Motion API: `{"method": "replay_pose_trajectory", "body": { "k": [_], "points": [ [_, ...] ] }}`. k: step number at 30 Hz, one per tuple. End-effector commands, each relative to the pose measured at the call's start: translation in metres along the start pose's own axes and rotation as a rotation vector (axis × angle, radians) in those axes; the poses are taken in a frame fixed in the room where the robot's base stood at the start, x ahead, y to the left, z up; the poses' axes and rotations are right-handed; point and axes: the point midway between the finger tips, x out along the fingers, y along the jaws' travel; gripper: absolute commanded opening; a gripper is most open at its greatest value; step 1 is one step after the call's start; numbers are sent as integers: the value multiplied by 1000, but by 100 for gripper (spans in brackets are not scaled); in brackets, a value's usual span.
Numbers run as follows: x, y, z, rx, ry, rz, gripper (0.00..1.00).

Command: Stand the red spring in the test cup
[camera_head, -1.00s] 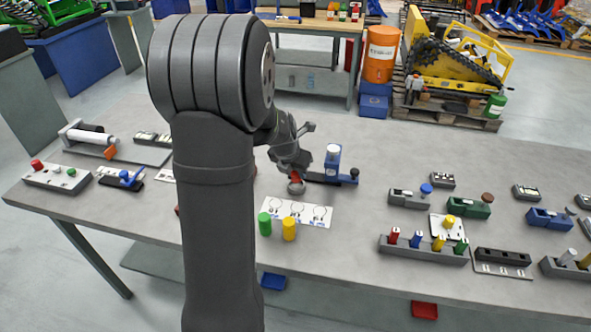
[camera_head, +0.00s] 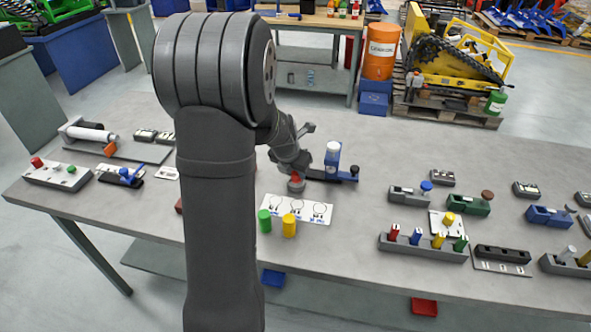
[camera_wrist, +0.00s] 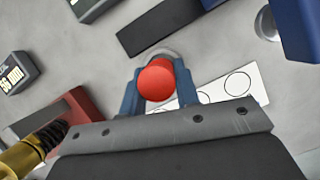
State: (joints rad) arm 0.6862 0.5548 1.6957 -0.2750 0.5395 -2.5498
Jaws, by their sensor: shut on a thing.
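The red spring (camera_wrist: 155,81) shows as a round red top between the two blue fingers of my gripper (camera_wrist: 158,92) in the wrist view. My gripper is shut on it. In the head view the red spring (camera_head: 296,177) is directly above a small grey cup (camera_head: 296,187), likely the test cup, left of the blue stand (camera_head: 332,165). The cup's pale rim (camera_wrist: 166,52) shows behind the red top in the wrist view. The spring's lower end is hidden, so I cannot tell whether it is inside the cup or how deep.
A white card with circles (camera_head: 300,209) lies in front of the cup. A green cylinder (camera_head: 265,221) and a yellow cylinder (camera_head: 289,225) stand at its front edge. A grey rack (camera_head: 423,250) with coloured pegs is at right. Bare table lies between card and rack.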

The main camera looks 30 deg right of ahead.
Motion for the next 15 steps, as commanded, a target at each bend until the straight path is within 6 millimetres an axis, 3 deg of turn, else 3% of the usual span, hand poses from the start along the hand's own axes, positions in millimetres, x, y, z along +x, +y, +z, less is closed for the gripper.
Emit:
{"method": "replay_pose_trajectory", "body": {
  "k": [15],
  "points": [
    [5,0,-2,0,0,0,5]
  ]
}}
